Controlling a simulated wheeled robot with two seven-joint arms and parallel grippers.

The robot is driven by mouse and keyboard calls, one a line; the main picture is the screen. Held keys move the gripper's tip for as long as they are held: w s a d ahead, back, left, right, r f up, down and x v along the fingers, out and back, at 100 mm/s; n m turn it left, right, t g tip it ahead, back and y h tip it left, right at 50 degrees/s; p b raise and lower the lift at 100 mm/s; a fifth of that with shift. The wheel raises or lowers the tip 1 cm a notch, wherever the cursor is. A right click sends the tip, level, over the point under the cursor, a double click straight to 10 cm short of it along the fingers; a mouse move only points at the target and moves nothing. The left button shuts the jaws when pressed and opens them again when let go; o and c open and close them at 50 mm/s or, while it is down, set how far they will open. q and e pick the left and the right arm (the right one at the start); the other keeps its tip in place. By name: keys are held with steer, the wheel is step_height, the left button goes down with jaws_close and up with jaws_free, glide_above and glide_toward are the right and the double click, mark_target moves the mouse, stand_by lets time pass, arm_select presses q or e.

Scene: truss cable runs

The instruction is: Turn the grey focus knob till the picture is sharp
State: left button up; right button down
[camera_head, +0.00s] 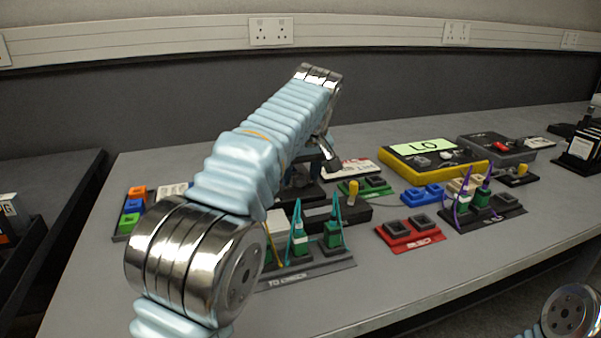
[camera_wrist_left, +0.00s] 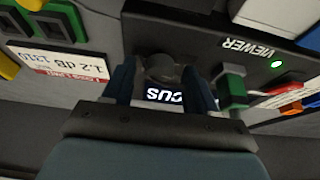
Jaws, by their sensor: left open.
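In the left wrist view, the grey focus knob (camera_wrist_left: 160,67) stands on a black box (camera_wrist_left: 205,47) lettered VIEWER, with a lit green lamp (camera_wrist_left: 277,64). My left gripper (camera_wrist_left: 160,76) is open, with one dark finger on each side of the knob. I cannot tell whether either finger touches it. A white label (camera_wrist_left: 165,95), partly hidden, reads upside down as the end of "FOCUS". In the head view my left arm (camera_head: 255,150) covers the knob and most of the gripper. The viewer's picture is not visible. My right gripper is out of view.
A green plug (camera_wrist_left: 232,90) is close beside one finger, and a white loss-limit card (camera_wrist_left: 60,62) lies on the other side. Green connectors (camera_head: 333,233) with thin cables stand in front. A yellow-edged box (camera_head: 433,158) and red block (camera_head: 410,234) are to the right.

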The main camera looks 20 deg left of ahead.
arm_select(q)
steer(key=c, duration=1)
steer(key=shift+c, duration=0.2)
steer(key=m, duration=0.1)
steer(key=m+h, duration=0.1)
steer(key=m, duration=0.1)
steer(key=shift+a+r+m+p, duration=0.15)
steer(key=shift+m+p, duration=0.15)
steer(key=shift+p, duration=0.05)
steer(key=shift+m+t+h+p, duration=0.4)
steer(key=shift+m+h, duration=0.2)
steer(key=shift+m, duration=0.5)
steer(key=shift+m+h, duration=0.4)
steer(key=shift+m, duration=0.5)
steer(key=o, duration=1)
